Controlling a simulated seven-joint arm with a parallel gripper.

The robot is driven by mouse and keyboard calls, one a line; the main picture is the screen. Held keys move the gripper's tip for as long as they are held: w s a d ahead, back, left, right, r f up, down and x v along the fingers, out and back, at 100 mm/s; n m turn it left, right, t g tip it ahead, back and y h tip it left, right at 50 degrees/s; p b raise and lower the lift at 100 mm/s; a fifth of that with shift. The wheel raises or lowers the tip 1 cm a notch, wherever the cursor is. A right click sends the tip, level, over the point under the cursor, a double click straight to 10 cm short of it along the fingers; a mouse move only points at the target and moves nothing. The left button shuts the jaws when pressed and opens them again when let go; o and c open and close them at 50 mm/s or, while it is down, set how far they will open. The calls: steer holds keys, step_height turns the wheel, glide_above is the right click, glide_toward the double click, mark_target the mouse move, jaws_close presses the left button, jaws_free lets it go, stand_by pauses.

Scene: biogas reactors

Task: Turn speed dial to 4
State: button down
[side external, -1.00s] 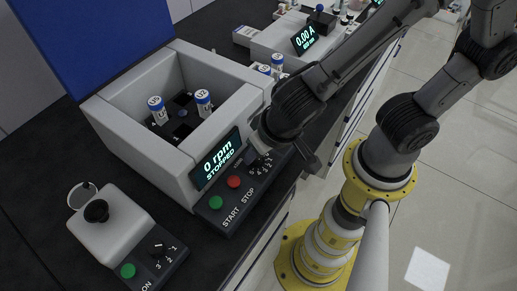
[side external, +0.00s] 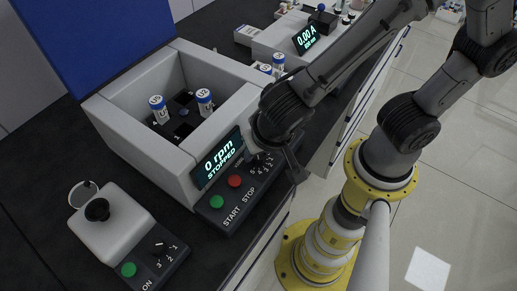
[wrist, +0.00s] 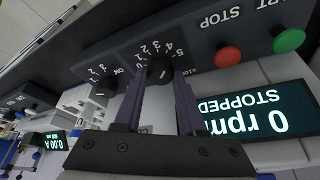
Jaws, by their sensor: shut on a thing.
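The speed dial (wrist: 159,71) is a black knob with a white pointer line, on the centrifuge's dark front panel. Numbers up to 5 are printed around it. In the wrist view my gripper (wrist: 158,78) has its fingers on either side of the knob, shut on it. I cannot tell exactly which number the pointer marks. In the side view my gripper (side external: 257,152) is at the panel's right end and hides most of the dial. The display (side external: 217,160) reads 0 rpm, STOPPED.
Left of the dial in the side view are a red STOP button (side external: 235,181) and a green START button (side external: 217,202). The wrist view shows a second black dial (wrist: 106,88) near my gripper. Capped tubes (side external: 204,101) stand in the open centrifuge. A small mixer (side external: 108,222) stands front left.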

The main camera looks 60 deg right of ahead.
steer(key=c, duration=0.8)
jaws_free()
steer(key=shift+o, duration=0.2)
steer(key=v, duration=1.2)
